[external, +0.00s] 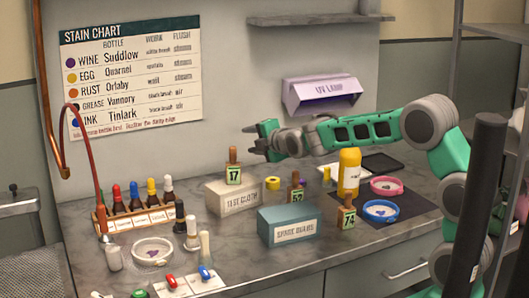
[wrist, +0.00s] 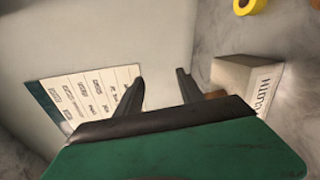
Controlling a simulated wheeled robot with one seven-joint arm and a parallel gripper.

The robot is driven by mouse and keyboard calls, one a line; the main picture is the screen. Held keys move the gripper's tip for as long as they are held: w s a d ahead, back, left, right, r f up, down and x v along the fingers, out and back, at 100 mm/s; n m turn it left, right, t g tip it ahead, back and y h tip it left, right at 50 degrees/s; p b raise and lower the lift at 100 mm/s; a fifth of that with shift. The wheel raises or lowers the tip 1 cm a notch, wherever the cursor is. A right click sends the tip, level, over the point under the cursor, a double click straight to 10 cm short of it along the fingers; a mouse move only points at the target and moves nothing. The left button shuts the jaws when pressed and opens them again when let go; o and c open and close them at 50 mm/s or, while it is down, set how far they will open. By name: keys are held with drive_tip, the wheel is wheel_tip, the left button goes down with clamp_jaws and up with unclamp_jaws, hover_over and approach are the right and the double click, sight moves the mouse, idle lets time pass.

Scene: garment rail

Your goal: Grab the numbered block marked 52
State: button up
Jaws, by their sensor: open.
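The block marked 52 (external: 297,196) stands on the counter with a brown knob on top. Its lower part is partly hidden behind a teal box (external: 290,226). I cannot make it out in the wrist view. My gripper (external: 256,140) is open and empty, raised above the counter, above and to the left of that block in the external view. Its two dark fingers (wrist: 159,78) are spread apart in the wrist view. A block marked 17 (external: 233,174) is by the white cloth box (external: 232,197), below my gripper. A block marked 74 (external: 347,216) stands to the right of the teal box.
The cloth box (wrist: 238,75) and a yellow ring (wrist: 248,5) show in the wrist view. A yellow bottle (external: 349,172) and pink and blue dishes stand right. A dropper rack (external: 135,218) stands left.

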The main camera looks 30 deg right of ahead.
drive_tip(key=d+m+y+b, duration=0.1)
drive_tip(key=d+m+y, duration=0.1)
drive_tip(key=d+m, duration=0.2)
wheel_tip(320, 180, up, 8)
drive_tip(key=r+m+y+b, duration=0.1)
drive_tip(key=m+y+b, duration=0.3)
drive_tip(key=m+y, duration=0.4)
hover_over(295, 188)
drive_tip(key=s+d, duration=0.2)
drive_tip(key=d, duration=0.2)
drive_tip(key=m, duration=0.1)
drive_tip(key=shift+g, duration=0.3)
drive_tip(key=f, duration=1.9)
drive_tip(key=shift+s+a, duration=0.25)
drive_tip(key=shift+s, duration=0.1)
drive_tip(key=p+x, duration=0.1)
drive_tip(key=x, duration=0.6)
drive_tip(key=shift+w+a, duration=0.25)
drive_tip(key=shift+w, duration=0.05)
clamp_jaws()
